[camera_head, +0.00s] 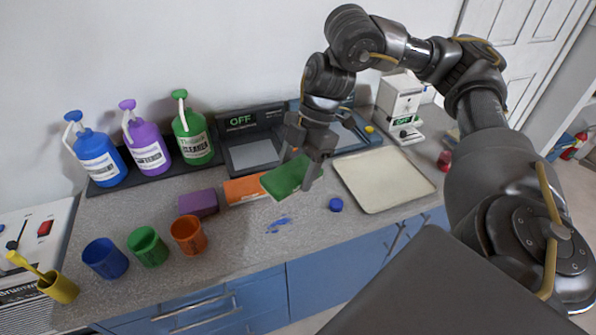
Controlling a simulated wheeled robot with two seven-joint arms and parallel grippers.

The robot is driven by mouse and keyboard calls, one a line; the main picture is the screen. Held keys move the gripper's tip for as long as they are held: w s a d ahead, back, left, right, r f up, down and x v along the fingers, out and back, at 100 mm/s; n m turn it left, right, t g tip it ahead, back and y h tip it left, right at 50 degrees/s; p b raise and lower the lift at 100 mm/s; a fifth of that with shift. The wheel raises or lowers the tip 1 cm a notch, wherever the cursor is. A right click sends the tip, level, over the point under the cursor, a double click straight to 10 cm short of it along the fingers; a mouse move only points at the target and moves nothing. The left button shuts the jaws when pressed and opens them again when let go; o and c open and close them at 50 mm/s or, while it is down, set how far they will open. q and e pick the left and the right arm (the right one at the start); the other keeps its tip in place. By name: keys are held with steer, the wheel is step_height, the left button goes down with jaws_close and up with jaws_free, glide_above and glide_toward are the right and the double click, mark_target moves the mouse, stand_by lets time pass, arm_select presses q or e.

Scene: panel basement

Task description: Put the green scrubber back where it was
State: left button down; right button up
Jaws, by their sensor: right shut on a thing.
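The green scrubber (285,178) is a flat green block held in my right gripper (302,172). The gripper is shut on it, and the scrubber is tilted, seemingly just above the counter. It overlaps the right end of an orange block (243,190) in the picture. A purple block (198,203) lies left of the orange one. A blue smear (279,225) marks the counter below the scrubber. My left gripper does not show.
Blue (96,155), purple (148,145) and green (192,133) bottles stand on a dark tray at the back. Several coloured cups stand in front, including an orange cup (188,234). A blue cap (336,204) and a beige tray (384,180) are to the right.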

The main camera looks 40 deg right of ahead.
steer(key=shift+s+d+n, duration=0.2)
steer(key=shift+s+n, duration=0.05)
steer(key=shift+n, duration=0.05)
steer(key=shift+s+r, duration=0.1)
steer(key=shift+s, duration=0.05)
steer(key=shift+d, duration=0.15)
steer(key=w+d+f, duration=0.5)
steer(key=w+f, duration=0.1)
steer(key=w+d+f, duration=0.3)
steer(key=w, duration=0.1)
steer(key=shift+d, duration=0.3)
steer(key=shift+w+d+f, duration=0.15)
steer(key=shift+f, duration=0.15)
step_height(320, 180, down, 4)
steer(key=shift+w+d+r+b, duration=0.15)
steer(key=shift+r+b, duration=0.1)
steer(key=shift+b, duration=0.1)
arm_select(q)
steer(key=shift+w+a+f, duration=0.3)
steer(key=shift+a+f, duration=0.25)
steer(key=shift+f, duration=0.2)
arm_select(e)
steer(key=shift+r, duration=0.1)
